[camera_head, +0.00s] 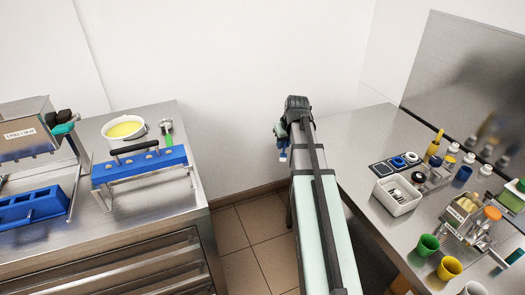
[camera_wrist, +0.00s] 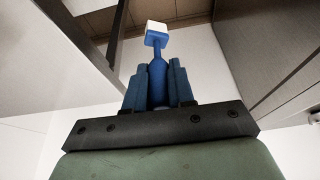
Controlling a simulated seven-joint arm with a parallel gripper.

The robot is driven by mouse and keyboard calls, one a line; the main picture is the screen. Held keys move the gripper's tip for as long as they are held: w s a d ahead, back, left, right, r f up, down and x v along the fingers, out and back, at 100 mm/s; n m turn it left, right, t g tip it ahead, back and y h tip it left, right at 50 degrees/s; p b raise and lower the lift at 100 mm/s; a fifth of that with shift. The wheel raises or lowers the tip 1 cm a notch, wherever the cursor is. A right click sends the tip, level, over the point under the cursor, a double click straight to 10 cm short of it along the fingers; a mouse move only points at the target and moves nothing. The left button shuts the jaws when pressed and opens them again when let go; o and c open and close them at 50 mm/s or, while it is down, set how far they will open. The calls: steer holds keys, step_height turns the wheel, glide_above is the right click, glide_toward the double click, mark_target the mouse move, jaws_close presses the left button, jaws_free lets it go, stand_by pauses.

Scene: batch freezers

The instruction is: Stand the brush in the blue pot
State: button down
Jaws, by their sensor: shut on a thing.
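The brush (camera_wrist: 157,50) is blue with a pale, blocky head, and it sticks out past the fingertips in the wrist view. My gripper (camera_wrist: 158,68) is shut on its handle, with a blue finger on each side. In the head view my gripper (camera_head: 281,142) is beyond the end of my arm, over the gap between the two counters. The brush there is a small blue and white piece (camera_head: 283,155) hanging low. The blue pot (camera_head: 463,173) stands upright on the right counter, behind the white tray, well apart from my gripper. Its inside is hard to make out.
The right counter (camera_head: 353,148) holds a white tray (camera_head: 397,196), a yellow upright item (camera_head: 434,147), several white bottles, a green cup (camera_head: 427,245), a yellow cup (camera_head: 449,268) and a metal device. The left counter holds a blue rack (camera_head: 140,166) and a white bowl (camera_head: 124,128).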

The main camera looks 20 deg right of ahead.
steer(key=s+d+r, duration=0.1)
steer(key=s+d, duration=0.2)
steer(key=d, duration=0.9)
steer(key=s+d+r, duration=0.2)
steer(key=s+d, duration=0.2)
steer(key=d, duration=0.8)
steer(key=s+d+r, duration=0.1)
steer(key=s+d, duration=0.2)
steer(key=d, duration=0.9)
steer(key=s+d+r, duration=0.2)
steer(key=s+d, duration=1)
steer(key=d, duration=0.1)
steer(key=s+d+r, duration=0.2)
steer(key=s+d, duration=1.1)
steer(key=shift+s+d, duration=0.2)
steer(key=shift+d, duration=0.15)
steer(key=shift+f, duration=2.25)
steer(key=shift+f, duration=2.15)
